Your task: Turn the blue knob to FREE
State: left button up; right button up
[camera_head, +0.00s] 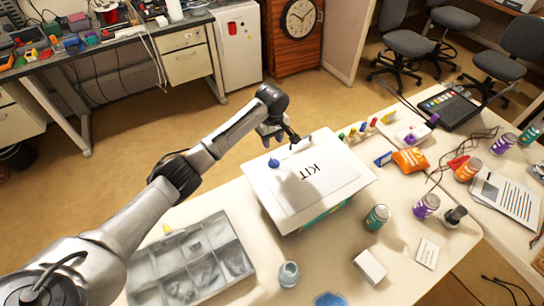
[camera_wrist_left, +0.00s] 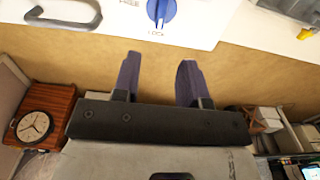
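The blue knob (camera_head: 273,162) sits on the far left part of the white lid of a box marked KIT (camera_head: 315,190). In the left wrist view the knob (camera_wrist_left: 161,10) is at the top edge, partly cut off. A white line on it runs toward small lettering that seems to read LOCK; other lettering like FREE is beside it. My left gripper (camera_head: 283,137) is beyond the lid's far edge, close to the knob and apart from it. In the left wrist view its two fingers (camera_wrist_left: 158,78) are spread with nothing between them. My right gripper is not in view.
A grey handle (camera_wrist_left: 65,18) is on the lid beside the knob. A grey compartment tray (camera_head: 197,262) stands left of the box.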

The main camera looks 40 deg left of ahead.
aim_at(272, 158)
pick_arm(q)
notch_tip(272, 158, down, 9)
jog(key=shift+f, duration=0.15)
dwell(0.4)
jog(key=shift+c, duration=0.3)
grip_shut()
